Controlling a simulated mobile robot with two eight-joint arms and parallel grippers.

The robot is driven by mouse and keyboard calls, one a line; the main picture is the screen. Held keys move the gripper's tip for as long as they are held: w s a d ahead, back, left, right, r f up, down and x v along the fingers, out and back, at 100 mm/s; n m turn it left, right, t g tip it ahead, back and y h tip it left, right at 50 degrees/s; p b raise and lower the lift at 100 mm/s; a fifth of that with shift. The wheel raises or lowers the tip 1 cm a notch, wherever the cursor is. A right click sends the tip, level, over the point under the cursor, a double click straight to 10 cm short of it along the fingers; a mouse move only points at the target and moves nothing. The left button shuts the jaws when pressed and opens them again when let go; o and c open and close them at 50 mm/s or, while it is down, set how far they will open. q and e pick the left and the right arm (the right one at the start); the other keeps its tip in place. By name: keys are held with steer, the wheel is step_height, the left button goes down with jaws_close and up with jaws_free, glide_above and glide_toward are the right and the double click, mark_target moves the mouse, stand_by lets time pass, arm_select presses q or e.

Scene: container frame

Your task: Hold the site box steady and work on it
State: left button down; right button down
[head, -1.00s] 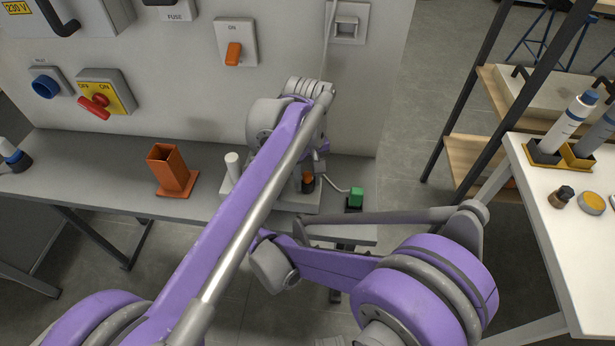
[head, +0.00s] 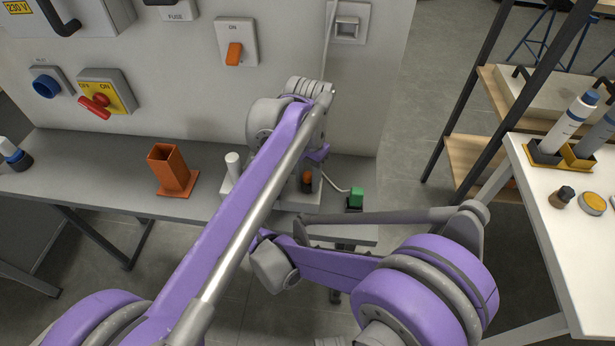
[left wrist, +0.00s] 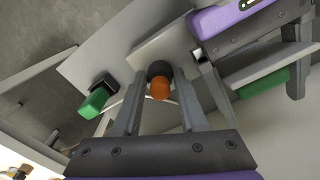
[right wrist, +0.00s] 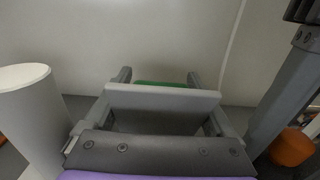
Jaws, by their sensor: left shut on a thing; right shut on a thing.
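The site box (head: 292,199) is a light grey box on the bench, mostly hidden behind my left arm in the head view. A black-collared orange knob (head: 307,180) stands on it; it shows closer in the left wrist view (left wrist: 160,88). My left gripper (left wrist: 160,78) is shut on this knob, a finger on each side. My right gripper (right wrist: 158,88) is shut on a light grey flat bar (right wrist: 165,101), with green behind it, between a white post (right wrist: 28,115) and the knob. Where the bar joins the box is hidden.
A cable runs to a green plug (head: 356,196) at the bench's right end. An orange holder (head: 172,172) stands left on the bench (head: 95,165). Switches, including a red rotary one (head: 95,106), fill the wall behind. A white table (head: 570,235) stands at the right.

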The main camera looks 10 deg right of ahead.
arm_select(q)
steer(key=m, duration=0.5)
steer(key=shift+m, duration=0.3)
stand_by(0.4)
steer(key=shift+c, duration=2.2)
jaws_free()
step_height(320, 180, up, 12)
arm_select(e)
jaws_free()
